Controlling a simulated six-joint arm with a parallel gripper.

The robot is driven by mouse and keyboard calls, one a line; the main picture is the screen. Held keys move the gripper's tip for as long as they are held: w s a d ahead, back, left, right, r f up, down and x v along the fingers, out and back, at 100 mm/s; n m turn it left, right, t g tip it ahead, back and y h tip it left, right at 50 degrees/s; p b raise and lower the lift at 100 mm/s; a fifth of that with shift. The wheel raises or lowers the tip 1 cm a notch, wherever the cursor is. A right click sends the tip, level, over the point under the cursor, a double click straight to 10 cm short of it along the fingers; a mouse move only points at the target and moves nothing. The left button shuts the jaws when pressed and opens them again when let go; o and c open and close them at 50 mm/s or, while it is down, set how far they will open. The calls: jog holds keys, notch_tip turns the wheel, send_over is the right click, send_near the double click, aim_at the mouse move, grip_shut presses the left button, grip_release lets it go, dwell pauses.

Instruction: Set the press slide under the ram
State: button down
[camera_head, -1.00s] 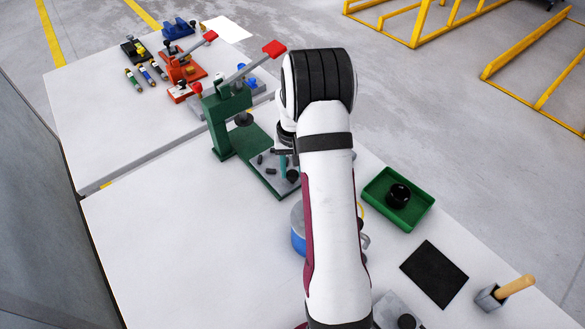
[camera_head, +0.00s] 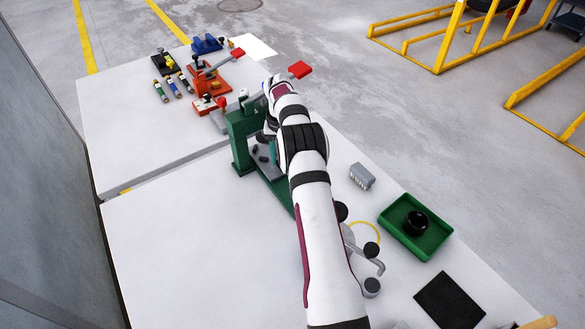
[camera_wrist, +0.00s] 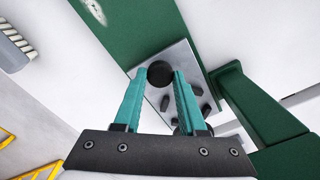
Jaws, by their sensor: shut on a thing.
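The press slide (camera_wrist: 190,62) is a grey plate with several small black pegs and a round black knob (camera_wrist: 160,73). It lies on the green press base (camera_wrist: 137,22), beside the press's upright green frame (camera_wrist: 258,108). My gripper (camera_wrist: 160,80) has its teal fingers shut on the knob. In the head view, the slide (camera_head: 259,157) shows partly, close to the green frame (camera_head: 239,135); my arm covers the rest. The ram cannot be made out clearly, so I cannot tell whether the slide is under it. The press lever ends in a red handle (camera_head: 300,69).
A grey toothed block (camera_head: 362,176) lies right of my arm; it also shows in the wrist view (camera_wrist: 14,48). A green tray (camera_head: 416,226) holds a black round part. An orange press (camera_head: 208,88) stands on the far table. The table left of my arm is clear.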

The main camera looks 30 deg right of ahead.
jog(key=shift+w, duration=0.3)
jog(key=shift+c, duration=2.4)
grip_release()
notch_tip(320, 180, up, 12)
